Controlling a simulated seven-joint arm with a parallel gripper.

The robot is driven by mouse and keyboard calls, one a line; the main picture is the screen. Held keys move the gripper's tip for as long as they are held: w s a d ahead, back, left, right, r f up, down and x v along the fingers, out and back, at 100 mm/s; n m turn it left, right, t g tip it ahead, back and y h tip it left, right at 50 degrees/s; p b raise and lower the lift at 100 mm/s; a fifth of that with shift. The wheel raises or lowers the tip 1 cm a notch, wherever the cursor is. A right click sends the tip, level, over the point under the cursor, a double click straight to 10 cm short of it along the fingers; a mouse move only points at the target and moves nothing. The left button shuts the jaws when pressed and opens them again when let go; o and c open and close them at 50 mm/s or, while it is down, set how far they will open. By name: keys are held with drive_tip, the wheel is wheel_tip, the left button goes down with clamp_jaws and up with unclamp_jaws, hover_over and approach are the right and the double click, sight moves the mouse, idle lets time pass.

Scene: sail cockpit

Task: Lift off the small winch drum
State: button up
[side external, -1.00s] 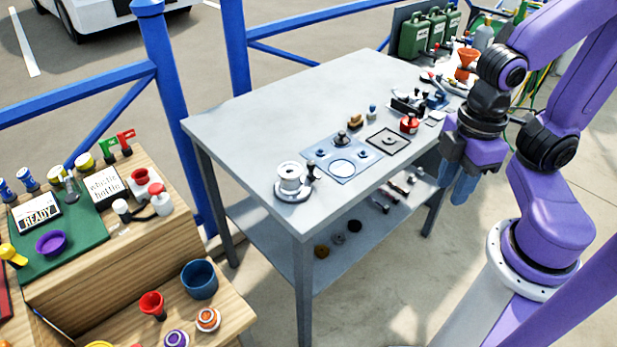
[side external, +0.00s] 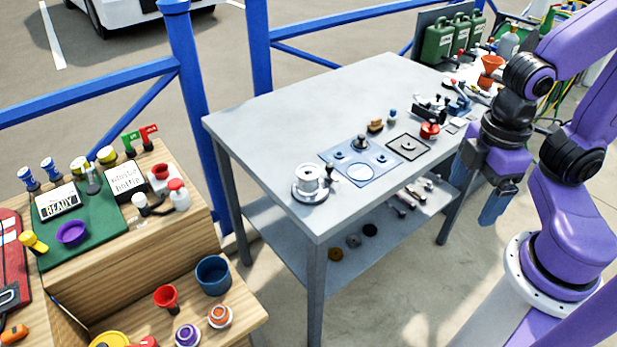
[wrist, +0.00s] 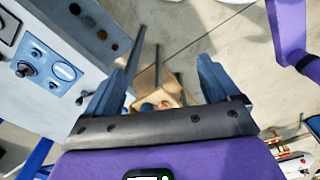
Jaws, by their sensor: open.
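The small winch drum (side external: 308,176) is a pale, silvery-white spool. It stands upright on a round base near the front left corner of the grey table (side external: 290,112). A small dark-topped post stands just to its right. My gripper (side external: 482,190) hangs beyond the table's right side, well away from the drum, with its blue fingers pointing down. In the wrist view my gripper (wrist: 162,70) is open, with nothing between its fingers. I cannot make out the drum in the wrist view.
A blue panel (side external: 388,168) with dark knobs lies right of the drum, with a dark-framed square plate (side external: 408,146) beyond it. Tools and a red pot (side external: 429,130) crowd the far right. The table's left half is clear. A wooden bench (side external: 130,260) stands at left.

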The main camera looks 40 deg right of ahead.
drive_tip(key=m, duration=3.1)
hover_over(309, 172)
drive_tip(key=f, duration=1.1)
drive_tip(key=shift+w+a+f, duration=0.2)
drive_tip(key=shift+w+f, duration=0.05)
drive_tip(key=shift+f, duration=0.15)
drive_tip(key=f, duration=0.4)
drive_tip(key=shift+s+d+f, duration=0.1)
drive_tip(key=shift+s+f, duration=0.1)
drive_tip(key=shift+s, duration=0.1)
drive_tip(key=shift+f, duration=0.5)
drive_tip(key=c, duration=1.2)
